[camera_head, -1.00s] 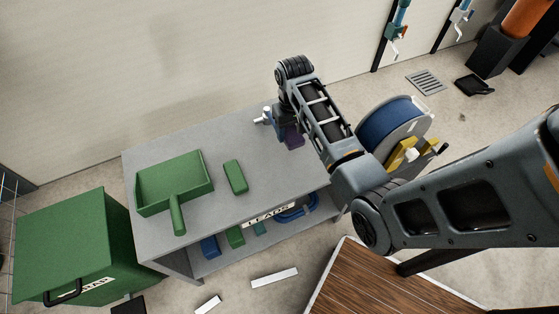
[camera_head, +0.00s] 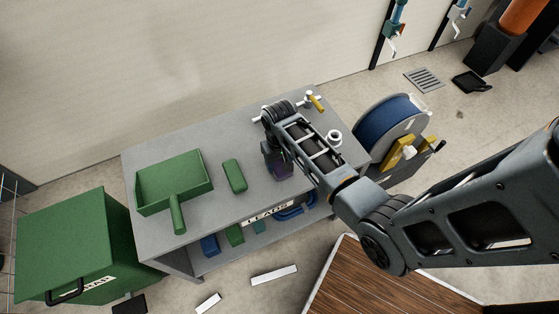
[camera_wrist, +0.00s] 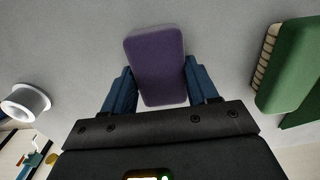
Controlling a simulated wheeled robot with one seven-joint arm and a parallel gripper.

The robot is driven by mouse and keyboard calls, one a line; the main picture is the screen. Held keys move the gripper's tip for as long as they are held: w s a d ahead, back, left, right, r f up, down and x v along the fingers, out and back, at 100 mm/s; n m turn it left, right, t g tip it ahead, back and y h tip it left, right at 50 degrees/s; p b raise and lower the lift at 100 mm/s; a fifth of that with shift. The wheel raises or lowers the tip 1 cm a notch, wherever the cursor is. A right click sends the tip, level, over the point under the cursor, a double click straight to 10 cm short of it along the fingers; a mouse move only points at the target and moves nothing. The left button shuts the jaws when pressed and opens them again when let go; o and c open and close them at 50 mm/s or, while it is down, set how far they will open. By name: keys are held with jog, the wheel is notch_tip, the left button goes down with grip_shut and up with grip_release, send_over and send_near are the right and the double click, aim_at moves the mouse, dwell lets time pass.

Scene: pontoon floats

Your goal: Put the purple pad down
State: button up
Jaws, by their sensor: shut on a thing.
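The purple pad (camera_wrist: 155,62) is between the two blue fingers of my gripper (camera_wrist: 157,88) in the wrist view, with a finger on each side. My gripper is shut on it. In the head view the purple pad (camera_head: 279,170) shows in part beneath my wrist, over the grey bench top (camera_head: 225,220). My arm hides the rest of it and most of the gripper. I cannot tell whether the pad touches the bench top.
A green brush (camera_head: 235,177) lies left of the pad, and a green dustpan (camera_head: 172,185) lies farther left. A white ring-shaped fitting (camera_head: 334,138) and a yellow-handled valve (camera_head: 315,101) are on the bench's right part. Bare bench top lies between brush and pad.

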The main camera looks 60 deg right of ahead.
aim_at(279, 163)
jog(key=shift+f, duration=0.1)
jog(key=o, duration=1.1)
notch_tip(279, 163, up, 12)
jog(key=s+a+f+n+t+h, duration=0.25)
jog(key=s+a+t, duration=0.35)
jog(key=s+a, duration=0.55)
jog(key=s+a+r+n+t, duration=0.1)
jog(key=s+a+r+t, duration=0.1)
jog(key=r, duration=0.6)
jog(key=s+a+r+n+t+y, duration=0.1)
jog(key=s+a+r+n+t, duration=0.1)
jog(key=s+r, duration=0.4)
jog(key=s+a+r+n+t+y, duration=0.1)
jog(key=s+a+r+t, duration=0.2)
jog(key=r, duration=0.8)
jog(key=shift+s+a+r+t+p, duration=0.2)
jog(key=shift+s+a+t+p, duration=0.15)
jog(key=shift+s+t, duration=0.55)
jog(key=shift+w+y, duration=0.15)
jog(key=shift+y, duration=0.1)
